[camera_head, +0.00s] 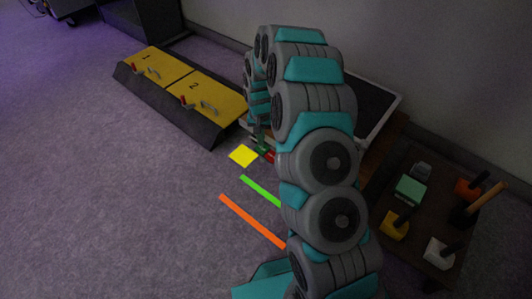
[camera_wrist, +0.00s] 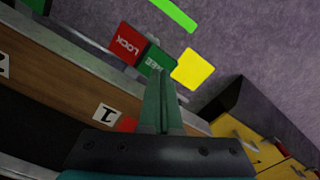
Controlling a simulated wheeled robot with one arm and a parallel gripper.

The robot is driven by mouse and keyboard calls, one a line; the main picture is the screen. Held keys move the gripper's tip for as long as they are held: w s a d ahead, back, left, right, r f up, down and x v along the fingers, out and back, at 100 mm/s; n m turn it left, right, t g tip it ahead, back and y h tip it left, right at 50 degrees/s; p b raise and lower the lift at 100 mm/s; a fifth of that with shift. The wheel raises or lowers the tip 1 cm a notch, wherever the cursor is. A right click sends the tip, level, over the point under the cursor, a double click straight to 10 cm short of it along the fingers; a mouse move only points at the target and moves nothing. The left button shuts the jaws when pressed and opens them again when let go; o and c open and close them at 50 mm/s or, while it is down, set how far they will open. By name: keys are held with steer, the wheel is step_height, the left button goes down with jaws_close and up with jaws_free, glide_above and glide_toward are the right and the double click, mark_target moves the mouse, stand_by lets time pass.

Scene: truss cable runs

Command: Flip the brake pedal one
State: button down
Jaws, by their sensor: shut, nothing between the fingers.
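Brake pedal one shows in the wrist view as a rocker with a red LOCK half (camera_wrist: 127,44) and a green FREE half (camera_wrist: 155,62). A white label with a 1 (camera_wrist: 106,113) sits on the wooden side near it. My gripper (camera_wrist: 162,74) is shut and empty, its fingertips at the FREE half; I cannot tell whether they touch it. In the head view my arm hides most of this area; only a bit of the red half (camera_head: 269,157) shows beside my gripper (camera_head: 262,146). A second pedal's green part (camera_wrist: 33,5) is cut off at the upper left of the wrist view.
A yellow square (camera_head: 243,156), a green strip (camera_head: 261,191) and an orange strip (camera_head: 252,221) lie on the floor. A dark ramped box with yellow lids (camera_head: 205,95) stands behind. A table (camera_head: 405,255) with several blocks and tools is at right. The left floor is clear.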

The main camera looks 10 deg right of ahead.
steer(key=shift+f, duration=1.05)
stand_by(0.5)
steer(key=shift+r+p, duration=0.85)
steer(key=shift+r, duration=2.7)
